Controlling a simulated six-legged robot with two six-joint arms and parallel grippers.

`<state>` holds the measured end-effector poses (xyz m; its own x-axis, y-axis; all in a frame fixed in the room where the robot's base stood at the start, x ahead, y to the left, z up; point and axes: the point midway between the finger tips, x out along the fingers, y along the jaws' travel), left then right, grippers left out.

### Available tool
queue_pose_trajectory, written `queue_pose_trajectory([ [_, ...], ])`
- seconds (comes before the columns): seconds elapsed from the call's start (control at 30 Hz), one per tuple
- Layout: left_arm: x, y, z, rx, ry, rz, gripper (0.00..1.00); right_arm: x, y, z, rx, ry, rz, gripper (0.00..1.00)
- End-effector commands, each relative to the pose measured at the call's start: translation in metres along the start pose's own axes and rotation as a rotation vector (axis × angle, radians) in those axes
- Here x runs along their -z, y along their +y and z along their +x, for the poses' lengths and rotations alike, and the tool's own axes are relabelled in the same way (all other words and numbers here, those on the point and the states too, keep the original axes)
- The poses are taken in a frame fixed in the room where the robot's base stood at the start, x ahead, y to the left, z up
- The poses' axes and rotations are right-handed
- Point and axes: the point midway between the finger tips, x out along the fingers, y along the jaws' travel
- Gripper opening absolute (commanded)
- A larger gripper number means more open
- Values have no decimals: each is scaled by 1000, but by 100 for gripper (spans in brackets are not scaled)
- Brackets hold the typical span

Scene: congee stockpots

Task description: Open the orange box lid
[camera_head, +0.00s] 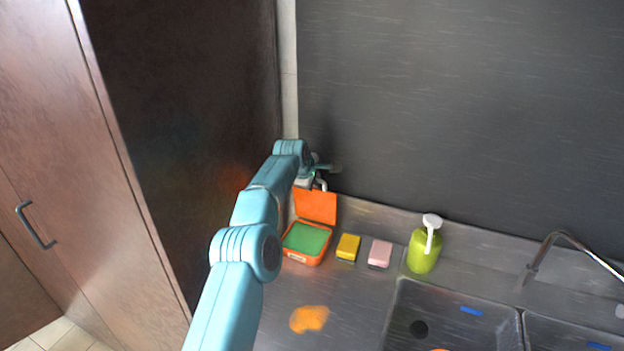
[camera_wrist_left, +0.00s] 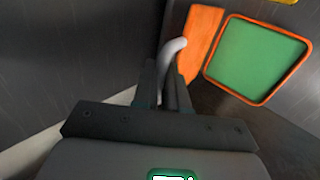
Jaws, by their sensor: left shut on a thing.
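The orange box (camera_head: 290,250) stands on the metal counter by the back wall, with a green filling inside. Its orange lid (camera_head: 316,206) is raised and stands steeply tilted at the back of the box. My left gripper (camera_head: 320,182) is behind and above the lid, shut on the pale curved lid handle (camera_wrist_left: 174,50). In the left wrist view, my left gripper's fingers (camera_wrist_left: 162,88) are on either side of the handle, and the lid (camera_wrist_left: 204,38) and the open box (camera_wrist_left: 284,97) are at the right. My right gripper is not in view.
A yellow sponge (camera_head: 347,247) and a pink sponge (camera_head: 380,253) lie right of the box. A green pump bottle (camera_head: 423,252) stands further right, by the sink (camera_head: 450,322) and faucet (camera_head: 566,240). A tall dark cabinet (camera_head: 185,110) rises at the left.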

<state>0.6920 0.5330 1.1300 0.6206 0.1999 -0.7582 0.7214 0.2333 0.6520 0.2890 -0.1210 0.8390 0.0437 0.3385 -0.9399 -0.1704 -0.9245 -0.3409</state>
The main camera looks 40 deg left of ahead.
Motion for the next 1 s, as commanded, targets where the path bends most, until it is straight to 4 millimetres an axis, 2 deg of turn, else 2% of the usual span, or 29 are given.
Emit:
queue_pose_trajectory([
  [0.03, 0, -7, 6, 18, -2, -3, 0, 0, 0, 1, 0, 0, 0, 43],
  [0.1, 0, -8, 6, 20, -3, -3, 0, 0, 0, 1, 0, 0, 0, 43],
  [0.13, 0, -8, 6, 21, -3, -3, 15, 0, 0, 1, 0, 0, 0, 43],
  [0.2, 0, -9, 7, 22, -4, -3, 31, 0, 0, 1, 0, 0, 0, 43],
  [0.47, 1, -8, 7, 20, -5, -2, 31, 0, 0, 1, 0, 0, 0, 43],
  [0.67, 2, -8, -2, 13, -4, 0, 31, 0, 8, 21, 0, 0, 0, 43],
  [0.77, 2, -10, -16, 10, -4, 0, 31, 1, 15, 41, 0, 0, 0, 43],
  [1.0, 2, -6, -82, 5, -2, -1, 31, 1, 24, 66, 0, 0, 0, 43],
])
